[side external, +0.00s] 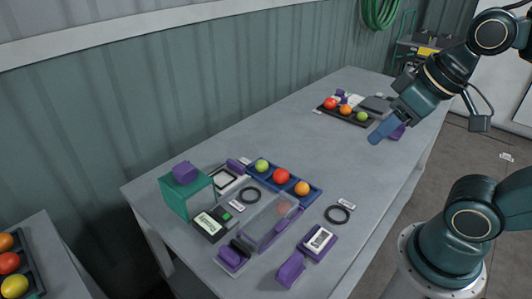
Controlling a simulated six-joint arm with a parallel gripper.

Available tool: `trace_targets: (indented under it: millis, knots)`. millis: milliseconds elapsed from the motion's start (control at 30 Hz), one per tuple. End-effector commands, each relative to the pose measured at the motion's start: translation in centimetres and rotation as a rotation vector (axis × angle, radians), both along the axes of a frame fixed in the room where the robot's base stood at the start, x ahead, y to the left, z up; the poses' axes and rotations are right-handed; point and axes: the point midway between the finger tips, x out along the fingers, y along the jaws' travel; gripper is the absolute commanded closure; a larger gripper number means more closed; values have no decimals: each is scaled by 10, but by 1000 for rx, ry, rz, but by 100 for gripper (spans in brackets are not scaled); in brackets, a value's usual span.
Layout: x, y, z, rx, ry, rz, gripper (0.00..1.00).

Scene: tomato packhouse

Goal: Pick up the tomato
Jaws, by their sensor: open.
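Several tomatoes show in the side external view. A blue tray (313,200) near the middle of the table holds a green tomato (262,166), a red tomato (281,176) and an orange tomato (302,188). A black tray (330,116) farther back holds a red tomato (330,103), an orange tomato (345,110) and a green tomato (362,117). A faint reddish round shape (284,208) shows through a clear box (264,228). My gripper (377,137) is open, above the table, apart from the tomatoes and just right of the black tray in the picture.
A teal box (187,196), a small display device (212,224), black rings (338,215) and purple items (290,270) crowd the table's near end. Clear table (345,160) lies between the trays. A corrugated wall (150,110) runs behind. Another tomato tray (32,270) stands at lower left.

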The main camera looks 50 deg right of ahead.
Motion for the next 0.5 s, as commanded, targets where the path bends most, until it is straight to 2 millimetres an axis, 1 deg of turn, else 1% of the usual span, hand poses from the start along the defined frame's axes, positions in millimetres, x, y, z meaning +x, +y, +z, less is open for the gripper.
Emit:
trace_targets:
  millis: [167,267,367,500]
  knots:
    - [4,0,0,5,9,-12,55]
    - [10,-1,-1,13,24,-33,55]
    - [19,-3,-2,26,48,-65,55]
    - [38,-6,-7,49,88,-128,55]
